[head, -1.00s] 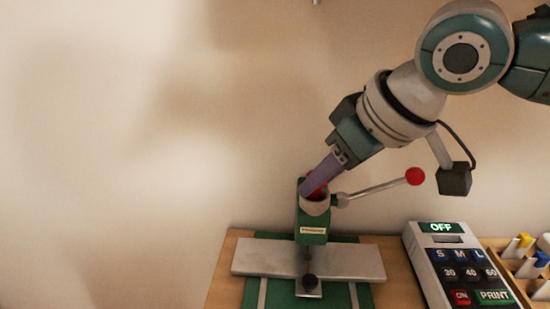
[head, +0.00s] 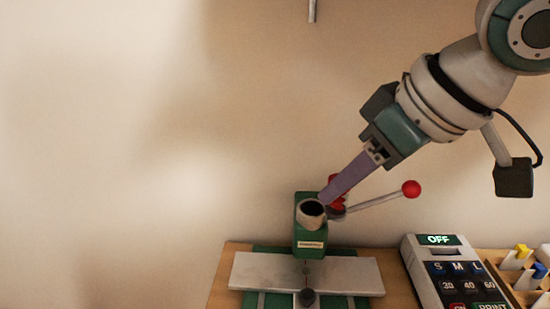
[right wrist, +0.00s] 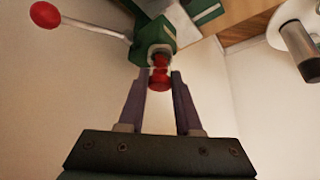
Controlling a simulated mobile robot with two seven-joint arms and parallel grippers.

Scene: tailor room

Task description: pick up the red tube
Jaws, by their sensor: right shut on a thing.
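The red tube (right wrist: 160,79) is between the two fingertips of my right gripper (right wrist: 161,76) in the right wrist view. In the head view, red parts of the tube (head: 337,204) show beside the purple finger of the right gripper (head: 327,196), which hides its middle. The right gripper is shut on the tube, just right of the round cup on the green press (head: 310,238). The cup's opening looks dark and empty. My left gripper is not in view.
The press has a lever with a red ball (head: 411,188) reaching right, close below my gripper. A grey plate (head: 262,270) lies across its base. A label printer (head: 436,262) and a wooden rack (head: 525,297) stand to the right. The wall behind is bare.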

